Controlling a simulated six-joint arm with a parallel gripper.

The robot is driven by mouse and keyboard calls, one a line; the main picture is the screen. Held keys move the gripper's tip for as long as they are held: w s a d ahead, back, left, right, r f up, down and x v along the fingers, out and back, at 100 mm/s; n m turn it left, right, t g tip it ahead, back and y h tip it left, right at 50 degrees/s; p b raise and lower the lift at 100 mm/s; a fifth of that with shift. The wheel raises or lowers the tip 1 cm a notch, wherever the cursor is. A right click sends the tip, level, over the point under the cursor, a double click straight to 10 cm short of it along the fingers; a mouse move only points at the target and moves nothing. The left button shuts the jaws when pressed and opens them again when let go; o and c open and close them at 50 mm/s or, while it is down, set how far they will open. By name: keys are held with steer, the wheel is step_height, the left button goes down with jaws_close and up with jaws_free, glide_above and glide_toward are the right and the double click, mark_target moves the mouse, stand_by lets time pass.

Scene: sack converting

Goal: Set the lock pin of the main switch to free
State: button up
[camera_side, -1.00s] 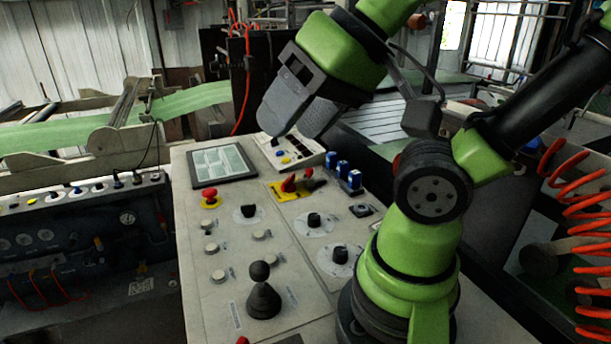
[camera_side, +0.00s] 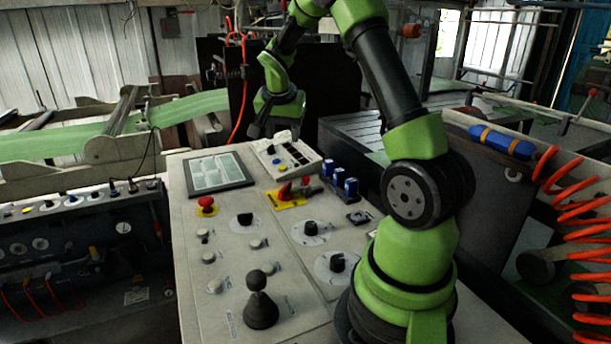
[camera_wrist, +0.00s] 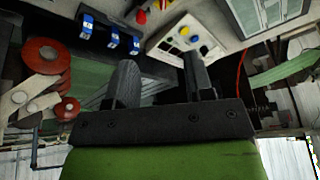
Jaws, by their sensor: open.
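The main switch appears to be the red rotary handle (camera_side: 286,191) on a yellow plate (camera_side: 291,201) in the panel's upper middle. In the wrist view the red handle (camera_wrist: 141,16) shows at the top edge, partly cut off. A dark grey part lies just right of the handle; I cannot make out the lock pin or its setting.
A keypad box (camera_side: 283,155), three blue blocks (camera_side: 339,178) and a screen (camera_side: 218,172) surround the switch. A red mushroom button (camera_side: 206,203), black knobs (camera_side: 311,229) and a joystick (camera_side: 261,303) stand nearer. Orange coiled hose (camera_side: 585,235) hangs at right.

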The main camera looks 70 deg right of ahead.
steer(key=m+g, duration=0.1)
steer(key=m, duration=0.1)
glide_toward(306, 177)
steer(key=x, duration=0.9)
steer(key=shift+c, duration=0.2)
